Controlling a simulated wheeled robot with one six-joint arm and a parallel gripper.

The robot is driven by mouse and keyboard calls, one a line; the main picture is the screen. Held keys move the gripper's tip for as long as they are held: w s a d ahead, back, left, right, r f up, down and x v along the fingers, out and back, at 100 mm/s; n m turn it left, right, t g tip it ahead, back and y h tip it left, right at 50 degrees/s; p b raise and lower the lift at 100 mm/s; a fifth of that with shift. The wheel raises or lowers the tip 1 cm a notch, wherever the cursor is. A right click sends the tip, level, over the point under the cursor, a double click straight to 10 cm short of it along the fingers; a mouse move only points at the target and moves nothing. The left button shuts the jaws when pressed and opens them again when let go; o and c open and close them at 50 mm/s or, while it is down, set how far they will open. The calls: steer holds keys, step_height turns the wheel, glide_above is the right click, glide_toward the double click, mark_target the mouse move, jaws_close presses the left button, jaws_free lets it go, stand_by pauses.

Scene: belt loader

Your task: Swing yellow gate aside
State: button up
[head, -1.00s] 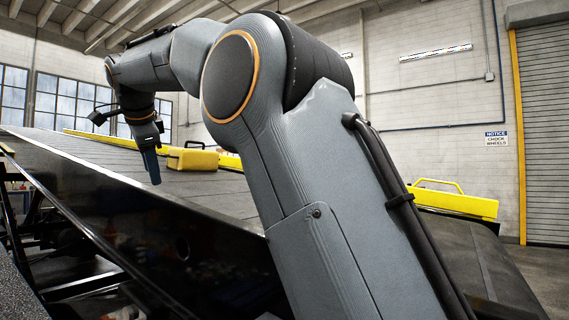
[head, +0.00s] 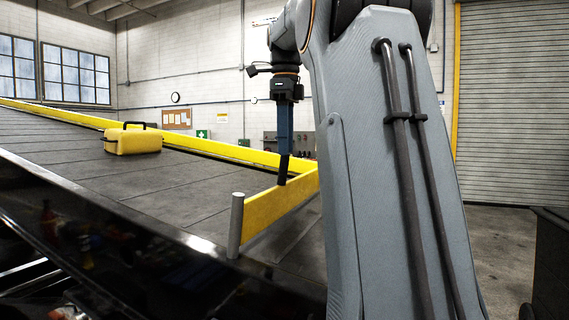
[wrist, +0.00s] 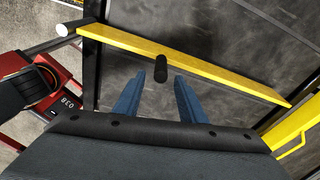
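The yellow gate (head: 268,208) is a flat bar across the lower end of the sloping belt, from a grey post (head: 236,226) to the far yellow rail. A black upright peg (head: 283,170) stands on the gate; it also shows in the wrist view (wrist: 160,68). My gripper (head: 285,150) points down just above the peg. In the wrist view my gripper (wrist: 159,78) has its blue fingers apart, with the peg in line with the gap between their tips. I cannot tell whether they touch.
A yellow case (head: 133,140) with a black handle lies on the belt (head: 90,165), up the slope. A yellow rail (head: 70,117) runs along the belt's far side. A red labelled object (wrist: 55,110) shows at left in the wrist view. Open floor lies right of my arm.

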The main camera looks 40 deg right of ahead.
mark_target(286, 183)
steer(key=shift+w+d+f+p, duration=0.1)
steer(key=shift+f+p, duration=0.75)
steer(key=shift+f, duration=2.9)
steer(key=shift+c, duration=0.2)
jaws_close()
